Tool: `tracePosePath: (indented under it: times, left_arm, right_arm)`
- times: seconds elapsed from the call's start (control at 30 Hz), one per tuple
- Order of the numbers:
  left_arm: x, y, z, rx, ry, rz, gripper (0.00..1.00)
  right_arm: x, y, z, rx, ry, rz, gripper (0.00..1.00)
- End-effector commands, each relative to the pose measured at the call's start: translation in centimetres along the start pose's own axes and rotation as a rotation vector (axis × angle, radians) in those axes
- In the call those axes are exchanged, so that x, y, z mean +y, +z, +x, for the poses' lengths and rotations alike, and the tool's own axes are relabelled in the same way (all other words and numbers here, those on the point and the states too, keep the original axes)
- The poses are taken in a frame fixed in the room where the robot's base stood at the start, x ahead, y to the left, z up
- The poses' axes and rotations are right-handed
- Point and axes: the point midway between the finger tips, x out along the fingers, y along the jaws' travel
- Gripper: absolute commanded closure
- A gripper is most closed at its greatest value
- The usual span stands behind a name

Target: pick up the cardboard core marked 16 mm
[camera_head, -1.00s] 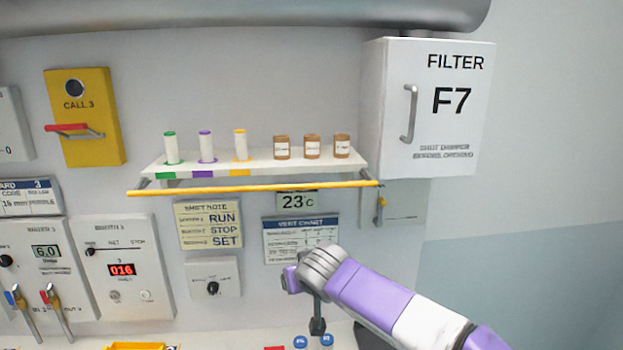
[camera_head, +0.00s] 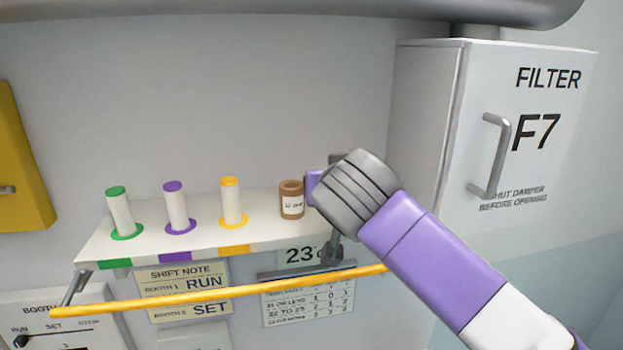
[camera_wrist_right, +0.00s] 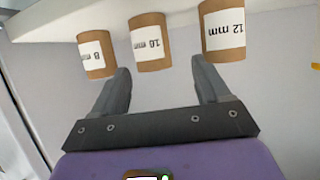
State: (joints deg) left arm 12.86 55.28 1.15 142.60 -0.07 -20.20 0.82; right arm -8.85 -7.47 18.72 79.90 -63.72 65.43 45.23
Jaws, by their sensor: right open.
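Three brown cardboard cores with white labels show upside down in the right wrist view. The right one (camera_wrist_right: 223,32) reads 12 mm. The middle one (camera_wrist_right: 150,42) has a small label that looks like 10 or 16 mm; I cannot tell which. The left one (camera_wrist_right: 96,54) has a label partly turned away. My right gripper (camera_wrist_right: 161,80) is open and empty, its fingers below the middle core and apart from it. In the head view one core (camera_head: 291,201) shows; my right arm hides the other two. My left gripper is not in view.
The cores stand on a white shelf (camera_head: 140,250) beside green (camera_head: 121,212), purple (camera_head: 177,208) and yellow (camera_head: 232,204) flanged spools. A yellow rail (camera_head: 200,300) runs along the shelf's front. The filter cabinet (camera_head: 420,110) stands close on the right.

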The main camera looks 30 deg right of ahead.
Motion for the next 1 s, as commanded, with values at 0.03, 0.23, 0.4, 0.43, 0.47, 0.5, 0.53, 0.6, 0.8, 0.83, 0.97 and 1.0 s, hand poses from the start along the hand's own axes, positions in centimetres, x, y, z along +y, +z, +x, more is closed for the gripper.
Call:
tracePosePath:
  times: [0.03,0.23,0.4,0.43,0.47,0.5,0.53,0.6,0.8,0.83,0.97,1.0]
  left_arm:
    - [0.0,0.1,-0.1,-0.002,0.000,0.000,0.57]
    - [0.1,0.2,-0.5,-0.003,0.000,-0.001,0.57]
    - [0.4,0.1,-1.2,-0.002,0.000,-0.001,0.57]
    - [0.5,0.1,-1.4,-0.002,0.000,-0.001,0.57]
    - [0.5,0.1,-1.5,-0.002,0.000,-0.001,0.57]
    - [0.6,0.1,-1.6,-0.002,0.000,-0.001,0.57]
    - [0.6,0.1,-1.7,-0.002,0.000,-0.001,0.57]
    - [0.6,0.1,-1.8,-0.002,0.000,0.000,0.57]
    - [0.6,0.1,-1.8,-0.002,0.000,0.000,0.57]
    - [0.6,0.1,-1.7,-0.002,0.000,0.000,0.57]
    - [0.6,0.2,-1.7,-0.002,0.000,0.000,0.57]
    - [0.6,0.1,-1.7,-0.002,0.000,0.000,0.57]
  right_arm:
    - [0.1,-0.1,0.1,0.001,0.001,0.001,0.24]
    - [0.1,-0.1,2.2,-0.001,0.001,0.000,0.24]
    - [0.1,-0.1,4.6,-0.003,0.003,-0.002,0.24]
    - [0.1,-0.2,5.0,-0.003,0.002,-0.002,0.24]
    - [0.1,-0.2,5.5,-0.002,0.001,-0.002,0.24]
    - [0.0,-0.1,6.1,-0.002,0.001,-0.001,0.24]
    - [0.0,-0.1,6.5,-0.002,0.001,-0.001,0.24]
    - [0.1,-0.1,7.1,-0.001,0.001,0.000,0.24]
    - [0.0,0.0,7.5,0.001,-0.001,0.000,0.24]
    - [0.0,0.0,7.5,0.001,-0.001,0.000,0.24]
    - [0.0,0.0,7.5,0.001,-0.001,0.000,0.36]
    - [0.0,0.0,7.5,0.001,-0.001,0.000,0.43]
